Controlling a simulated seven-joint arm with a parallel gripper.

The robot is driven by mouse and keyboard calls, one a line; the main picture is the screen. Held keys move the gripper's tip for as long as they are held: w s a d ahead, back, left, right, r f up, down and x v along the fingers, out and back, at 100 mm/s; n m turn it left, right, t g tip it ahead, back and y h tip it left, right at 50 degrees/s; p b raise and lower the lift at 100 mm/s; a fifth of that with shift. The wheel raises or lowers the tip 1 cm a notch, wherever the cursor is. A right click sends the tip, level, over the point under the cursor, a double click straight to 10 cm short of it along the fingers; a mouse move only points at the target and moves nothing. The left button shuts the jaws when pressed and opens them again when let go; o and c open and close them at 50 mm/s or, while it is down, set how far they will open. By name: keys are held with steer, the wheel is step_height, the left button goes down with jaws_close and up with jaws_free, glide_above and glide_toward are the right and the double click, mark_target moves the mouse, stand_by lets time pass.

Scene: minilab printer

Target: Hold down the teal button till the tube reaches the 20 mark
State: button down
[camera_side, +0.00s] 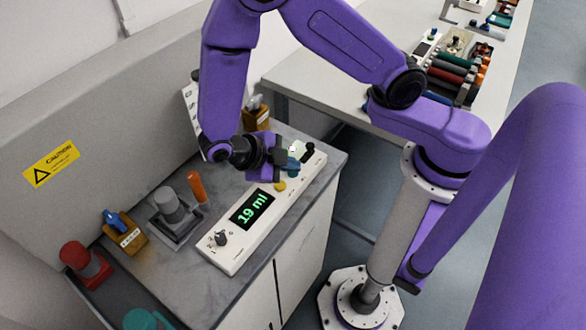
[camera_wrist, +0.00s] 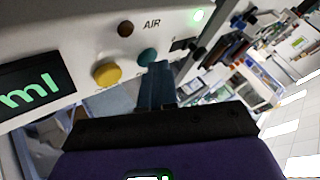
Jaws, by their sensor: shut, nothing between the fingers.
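The white control panel (camera_side: 220,258) lies on the grey worktop, and its display (camera_side: 251,209) reads "19 ml" in green. In the wrist view the teal button (camera_wrist: 147,56) shows between the yellow button (camera_wrist: 107,73) and a dark socket. My gripper (camera_wrist: 160,72) is shut, with its blue fingertips at the teal button's lower right edge, overlapping it in the picture. I cannot tell how far the button is pressed. In the side view my gripper (camera_side: 293,164) hides the teal button. I cannot make out a marked tube.
A knob (camera_side: 221,238) sits at the panel's near end and a lit white lamp (camera_wrist: 200,15) near the "AIR" label. On the worktop stand a grey holder (camera_side: 172,212), an orange cylinder (camera_side: 197,187) and a yellow-brown block (camera_side: 125,234). A second bench (camera_side: 345,75) is behind.

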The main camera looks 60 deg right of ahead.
mark_target(292, 173)
steer(key=shift+r, duration=0.9)
steer(key=shift+r, duration=0.1)
steer(key=shift+r, duration=2.4)
steer(key=s+d+r+m+t+y, duration=0.2)
steer(key=s+d+r+m+y, duration=0.1)
steer(key=m, duration=1)
steer(key=s+d+r+m+t+y, duration=0.2)
steer(key=s+d+r+m+y, duration=0.2)
steer(key=s+m, duration=0.4)
steer(key=shift+s+r+m+y, duration=0.25)
steer(key=shift+r+m+y, duration=0.75)
steer(key=shift+m, duration=2.3)
